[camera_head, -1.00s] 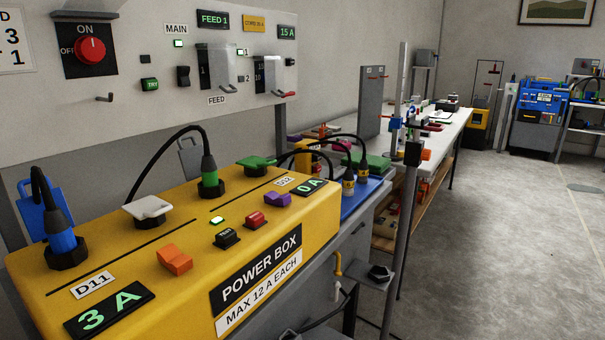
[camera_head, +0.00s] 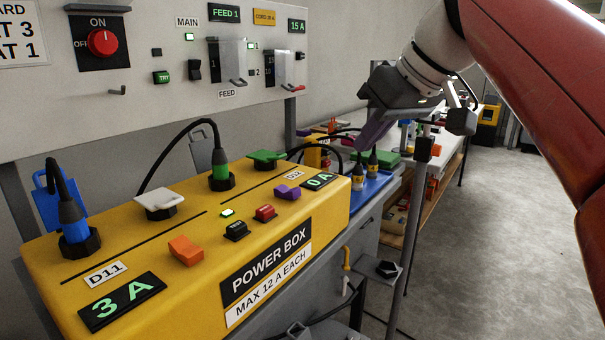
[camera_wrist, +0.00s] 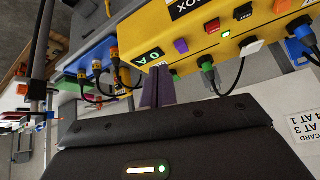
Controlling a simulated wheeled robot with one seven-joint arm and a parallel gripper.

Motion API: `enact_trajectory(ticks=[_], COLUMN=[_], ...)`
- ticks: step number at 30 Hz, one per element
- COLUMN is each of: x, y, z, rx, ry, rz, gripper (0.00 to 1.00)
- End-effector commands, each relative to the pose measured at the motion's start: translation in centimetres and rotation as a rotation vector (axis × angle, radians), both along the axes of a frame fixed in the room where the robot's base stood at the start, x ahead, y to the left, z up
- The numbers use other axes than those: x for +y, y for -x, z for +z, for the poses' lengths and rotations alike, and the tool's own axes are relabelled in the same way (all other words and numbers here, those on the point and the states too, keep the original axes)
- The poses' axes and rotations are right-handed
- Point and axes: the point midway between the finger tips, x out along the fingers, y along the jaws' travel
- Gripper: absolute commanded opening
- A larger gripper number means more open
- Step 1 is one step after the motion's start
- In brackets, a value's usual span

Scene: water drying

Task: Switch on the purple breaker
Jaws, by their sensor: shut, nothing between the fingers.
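The purple breaker (camera_head: 287,192) is a small rocker on top of the yellow power box (camera_head: 200,285), near its right end beside the 0 A display (camera_head: 320,181). It also shows in the wrist view (camera_wrist: 181,46), beyond the fingertips. I cannot tell its on or off position for sure. My gripper (camera_head: 366,146) is to the right of the breaker, above the blue surface, apart from the box in the head view. Its purple-grey fingers (camera_wrist: 158,76) are together and empty in the wrist view.
Red (camera_head: 265,212), black (camera_head: 236,231) and orange (camera_head: 186,250) switches share the box top. A green cover (camera_head: 267,159) and cabled plugs, including a green one (camera_head: 219,172), stand behind. A wall panel (camera_head: 150,95) rises behind the box. A thin post (camera_head: 408,205) stands right.

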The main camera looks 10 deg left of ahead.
Motion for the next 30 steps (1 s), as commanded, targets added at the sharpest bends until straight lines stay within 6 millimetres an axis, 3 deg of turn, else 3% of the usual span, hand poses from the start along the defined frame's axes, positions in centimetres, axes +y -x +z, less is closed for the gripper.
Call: enact_trajectory(ticks=[3,6,12,23,30], x=[3.0,4.5,5.6,5.7,7.4], y=[-0.8,-0.8,-0.6,-0.7,-1.3], z=[2.0,3.0,3.6,3.5,1.1], rx=[-0.039,-0.065,-0.086,-0.085,-0.082], ry=[0.0,0.002,0.004,0.003,0.004], rz=[0.143,0.228,0.293,0.291,0.292], gripper=[0.0,0.0,0.0,0.0,0.0])
